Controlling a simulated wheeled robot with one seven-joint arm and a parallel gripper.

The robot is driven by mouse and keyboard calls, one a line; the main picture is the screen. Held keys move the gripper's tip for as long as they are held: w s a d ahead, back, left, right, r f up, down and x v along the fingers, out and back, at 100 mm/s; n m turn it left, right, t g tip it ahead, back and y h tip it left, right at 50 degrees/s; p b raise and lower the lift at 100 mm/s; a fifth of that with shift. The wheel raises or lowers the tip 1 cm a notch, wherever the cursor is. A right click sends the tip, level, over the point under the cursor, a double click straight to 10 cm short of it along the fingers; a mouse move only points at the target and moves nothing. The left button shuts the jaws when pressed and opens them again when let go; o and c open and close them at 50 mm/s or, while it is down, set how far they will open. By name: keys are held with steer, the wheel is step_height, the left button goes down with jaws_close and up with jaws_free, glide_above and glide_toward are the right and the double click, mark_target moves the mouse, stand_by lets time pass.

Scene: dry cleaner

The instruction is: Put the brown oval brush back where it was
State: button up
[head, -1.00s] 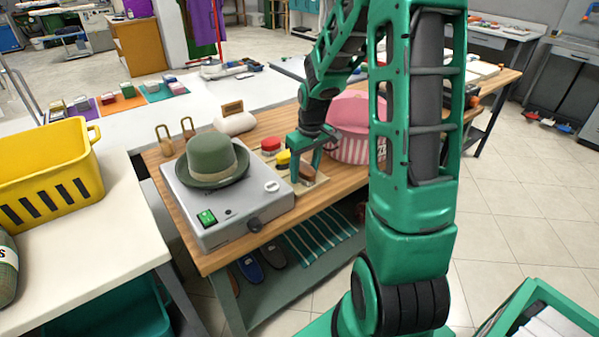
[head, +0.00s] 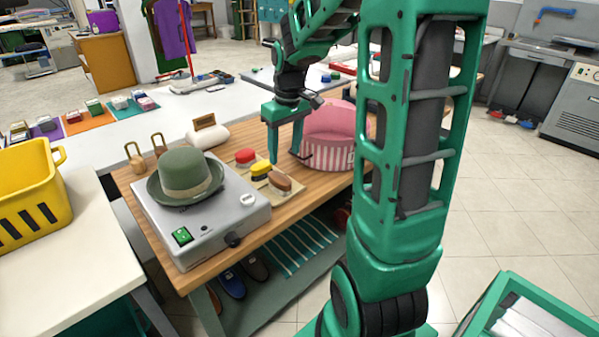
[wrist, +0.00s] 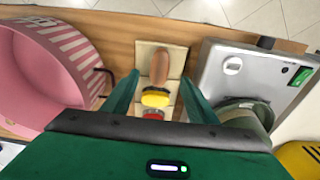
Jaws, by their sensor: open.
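The brown oval brush (head: 280,183) lies on the front part of a pale wooden board (wrist: 145,55), beside a yellow brush (head: 261,169) and a red brush (head: 245,156) in a row. It also shows in the wrist view (wrist: 160,65), lying lengthwise along the board. My gripper (head: 287,160) is open and empty above the board, its fingers apart from the brush. In the wrist view the brown brush and the yellow one show between the fingers.
A grey device (head: 215,225) with a green hat (head: 187,175) on it stands left of the board. A pink striped hat box (head: 335,150) stands close on the right. A white-topped counter with a yellow basket (head: 30,190) is at far left.

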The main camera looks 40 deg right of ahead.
steer(key=s+a+m, duration=0.2)
steer(key=s+m, duration=0.1)
steer(key=s, duration=1)
steer(key=s+a+m+g, duration=0.1)
steer(key=s+a+m, duration=0.1)
steer(key=s, duration=1.1)
steer(key=shift+a+r+m, duration=0.15)
steer(key=shift+r+m, duration=0.1)
steer(key=shift+m, duration=0.45)
steer(key=shift+w, duration=0.1)
